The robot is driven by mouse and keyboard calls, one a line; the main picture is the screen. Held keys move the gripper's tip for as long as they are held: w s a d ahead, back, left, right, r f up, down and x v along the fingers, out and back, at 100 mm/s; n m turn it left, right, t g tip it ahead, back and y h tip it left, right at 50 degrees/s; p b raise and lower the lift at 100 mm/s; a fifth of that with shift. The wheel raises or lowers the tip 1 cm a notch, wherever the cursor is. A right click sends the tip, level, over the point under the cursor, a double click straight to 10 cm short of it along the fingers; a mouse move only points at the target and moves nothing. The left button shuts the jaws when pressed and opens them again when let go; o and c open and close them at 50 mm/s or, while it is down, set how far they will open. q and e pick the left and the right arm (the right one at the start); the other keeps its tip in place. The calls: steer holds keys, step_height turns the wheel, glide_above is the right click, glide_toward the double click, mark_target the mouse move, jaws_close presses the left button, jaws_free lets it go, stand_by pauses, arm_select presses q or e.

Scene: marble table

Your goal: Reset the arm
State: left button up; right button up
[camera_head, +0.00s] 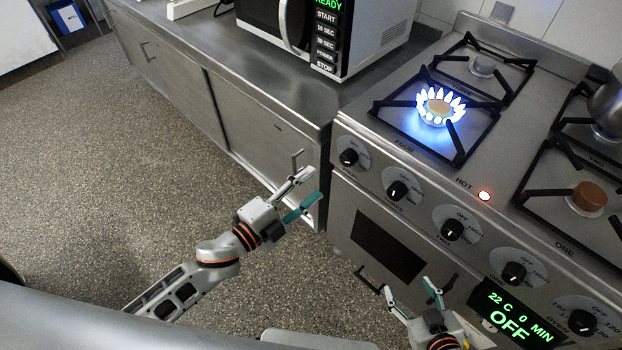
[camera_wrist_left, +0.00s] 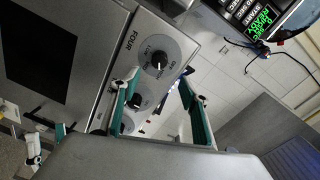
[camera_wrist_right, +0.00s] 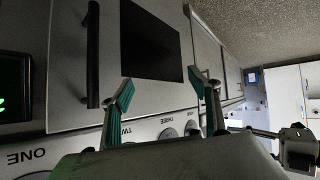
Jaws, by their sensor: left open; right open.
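My left gripper (camera_head: 304,194) is in front of the steel cabinet, left of the stove. It is open and empty. In the left wrist view its two teal-padded fingers (camera_wrist_left: 158,108) stand apart, with the stove knob marked FOUR (camera_wrist_left: 159,64) beyond them. My right gripper (camera_head: 412,294) is low in front of the oven, near the bottom of the head view. It is open and empty. In the right wrist view its fingers (camera_wrist_right: 168,95) stand apart, with the oven front beyond them. Neither gripper visibly holds or touches anything.
The stove (camera_head: 378,213) has one burner lit with a blue flame (camera_head: 440,105) at its left. A microwave (camera_head: 345,40) stands on the steel counter (camera_head: 215,50). The floor (camera_head: 110,150) at left is clear.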

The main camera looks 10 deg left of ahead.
arm_select(q)
steer(key=s+a+f+n+g+y, duration=0.3)
steer(key=s+a+f+n+y, duration=0.5)
steer(key=s+a+f+n, duration=0.5)
step_height(320, 180, down, 4)
steer(key=s+n, duration=0.2)
steer(key=n, duration=0.2)
steer(key=shift+s, duration=0.3)
stand_by(1.0)
